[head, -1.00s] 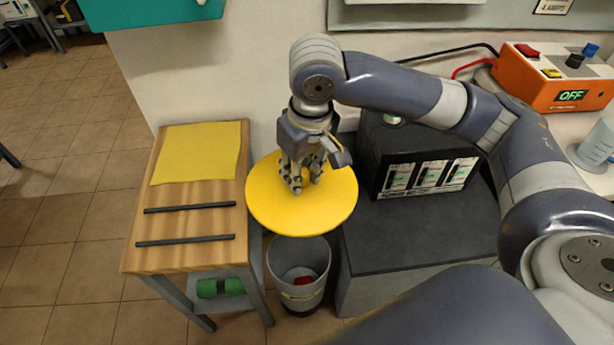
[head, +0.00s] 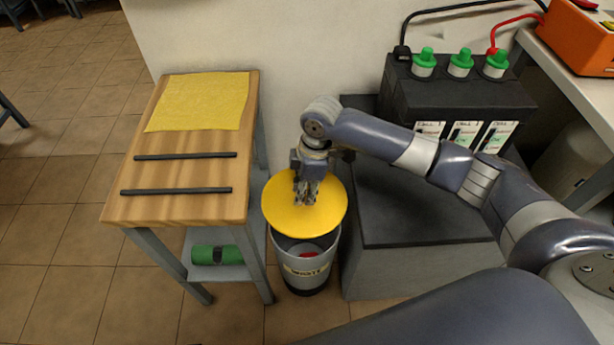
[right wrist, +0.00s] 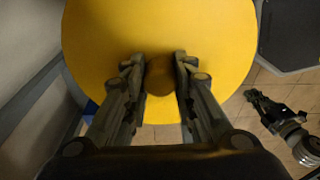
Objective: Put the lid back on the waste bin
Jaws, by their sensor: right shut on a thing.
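The round yellow lid (head: 285,217) is held level by my right gripper (head: 307,200), which is shut on the round knob (right wrist: 160,76) at its middle. The grey waste bin (head: 306,268) with a label stands on the floor. In the head view the lid hides the back of the bin's mouth. The front of the mouth shows open, with something red (head: 309,253) inside. The lid looks above the rim and shifted toward the wall; the exact gap is unclear. My left gripper (right wrist: 268,112) shows small at the right of the right wrist view, its jaws unclear.
A wooden table (head: 180,209) with a yellow cloth (head: 200,102) and two dark bars stands left of the bin. A green roll (head: 216,255) lies on its lower shelf. A grey plinth (head: 400,225) with a black battery (head: 455,95) stands close on the right.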

